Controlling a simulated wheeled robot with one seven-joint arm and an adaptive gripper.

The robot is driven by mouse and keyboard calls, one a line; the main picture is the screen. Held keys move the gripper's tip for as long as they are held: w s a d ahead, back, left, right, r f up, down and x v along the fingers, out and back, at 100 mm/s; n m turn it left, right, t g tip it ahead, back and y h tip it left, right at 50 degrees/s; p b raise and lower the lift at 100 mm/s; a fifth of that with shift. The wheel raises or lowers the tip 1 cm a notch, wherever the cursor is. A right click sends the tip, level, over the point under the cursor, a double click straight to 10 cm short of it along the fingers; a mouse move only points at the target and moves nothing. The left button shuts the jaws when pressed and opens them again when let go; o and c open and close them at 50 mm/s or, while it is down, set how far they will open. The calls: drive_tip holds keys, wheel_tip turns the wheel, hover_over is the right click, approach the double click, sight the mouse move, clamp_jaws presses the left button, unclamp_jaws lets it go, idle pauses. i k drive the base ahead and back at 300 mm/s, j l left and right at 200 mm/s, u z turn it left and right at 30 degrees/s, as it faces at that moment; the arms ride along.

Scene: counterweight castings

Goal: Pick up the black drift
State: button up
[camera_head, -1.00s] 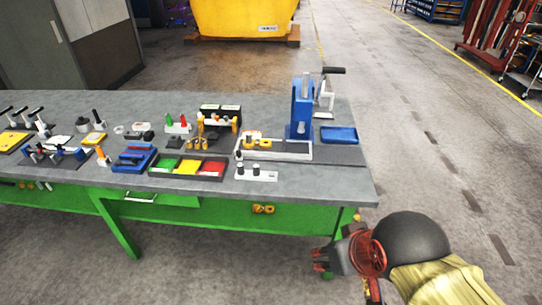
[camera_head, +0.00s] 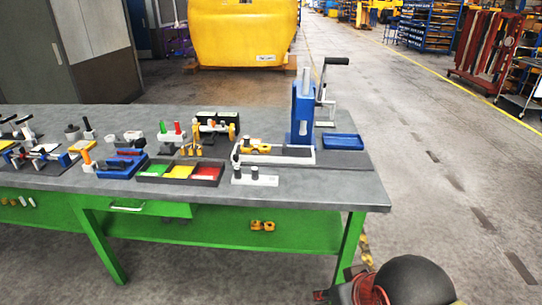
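A white stand (camera_head: 262,181) near the front right of the bench holds short upright dark pegs (camera_head: 254,173). One of them may be the black drift, but they are too small to tell. My gripper (camera_head: 322,296) shows only in part at the bottom edge, below and to the right of the bench, well away from the stand. Its fingers are too cut off to show whether they are open or shut. Nothing can be seen held in it.
The grey bench (camera_head: 330,191) has green legs. A blue press (camera_head: 302,112) and a blue tray (camera_head: 343,141) stand at its right. A bin with green, yellow and red compartments (camera_head: 207,183) sits left of the stand. The floor to the right is clear.

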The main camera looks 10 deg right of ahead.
sight(246, 144)
drive_tip(key=i+j, duration=0.15)
drive_tip(key=i, duration=0.7)
drive_tip(key=i+j+u, duration=0.1)
drive_tip(key=i, duration=0.8)
